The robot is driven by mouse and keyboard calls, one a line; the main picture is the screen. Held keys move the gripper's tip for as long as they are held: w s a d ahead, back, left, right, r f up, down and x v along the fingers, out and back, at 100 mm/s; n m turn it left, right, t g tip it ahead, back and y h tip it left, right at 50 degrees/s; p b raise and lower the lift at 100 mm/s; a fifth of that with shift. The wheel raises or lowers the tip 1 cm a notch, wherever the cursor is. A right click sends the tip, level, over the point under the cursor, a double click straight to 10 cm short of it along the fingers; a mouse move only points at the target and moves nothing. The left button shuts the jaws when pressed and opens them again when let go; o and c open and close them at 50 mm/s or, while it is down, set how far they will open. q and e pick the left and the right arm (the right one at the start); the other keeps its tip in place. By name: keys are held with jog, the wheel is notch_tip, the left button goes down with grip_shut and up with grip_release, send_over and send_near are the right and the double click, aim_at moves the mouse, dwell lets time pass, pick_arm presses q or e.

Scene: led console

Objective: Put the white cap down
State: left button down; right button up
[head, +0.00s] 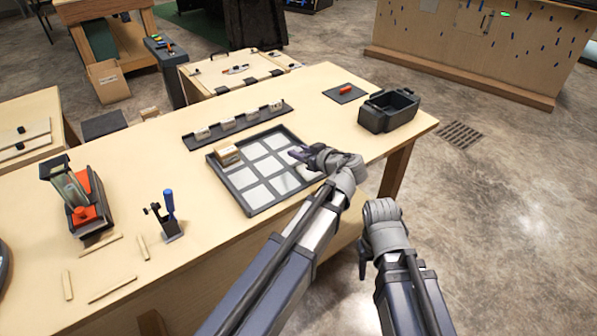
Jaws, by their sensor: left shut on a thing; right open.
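My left gripper (296,154) is over the right side of the dark-framed tray (246,210), which has a grid of pale square cells. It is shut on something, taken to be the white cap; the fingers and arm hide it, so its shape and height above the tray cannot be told. A tan and white block (228,155) sits in the tray's far left cell. Several small white pieces (227,123) stand in a row on a dark strip behind the tray. My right gripper (362,268) is open, off the table's near edge, pointing down.
A dark open bin (389,111) and an orange-red piece on a dark mat (346,91) lie at the far right. A blue-handled clamp device (169,212), an orange and grey device (85,203) and wooden strips (113,289) stand at the left.

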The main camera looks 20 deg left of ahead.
aim_at(300, 169)
pick_arm(q)
jog(key=shift+f+b, duration=1.8)
jog(key=shift+f, duration=0.3)
jog(key=shift+f, duration=0.25)
jog(key=c, duration=0.5)
grip_release()
jog(key=shift+r, duration=0.1)
jog(key=shift+r, duration=0.15)
jog(key=shift+r, duration=0.1)
